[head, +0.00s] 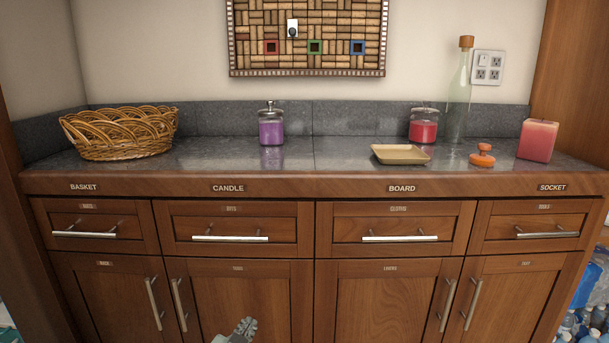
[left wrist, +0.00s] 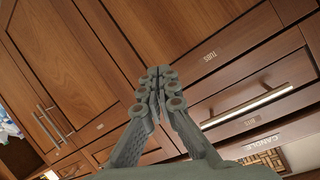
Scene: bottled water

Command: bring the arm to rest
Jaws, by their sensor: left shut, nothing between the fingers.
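My left gripper (head: 246,327) shows at the bottom of the head view, low in front of the cabinet doors. In the left wrist view the left gripper (left wrist: 158,78) has its fingers together with nothing between them. The wooden cabinet doors and a drawer lie behind it in that view. My right gripper is in neither view.
A dark stone counter (head: 215,158) holds a wicker basket (head: 118,132), a purple jar (head: 271,130), a red jar (head: 423,126), a tan tray (head: 400,154), a glass bottle (head: 459,95), an orange stamp-like object (head: 483,156) and a pink candle (head: 538,140). Bar handles (head: 230,238) project from the cabinet.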

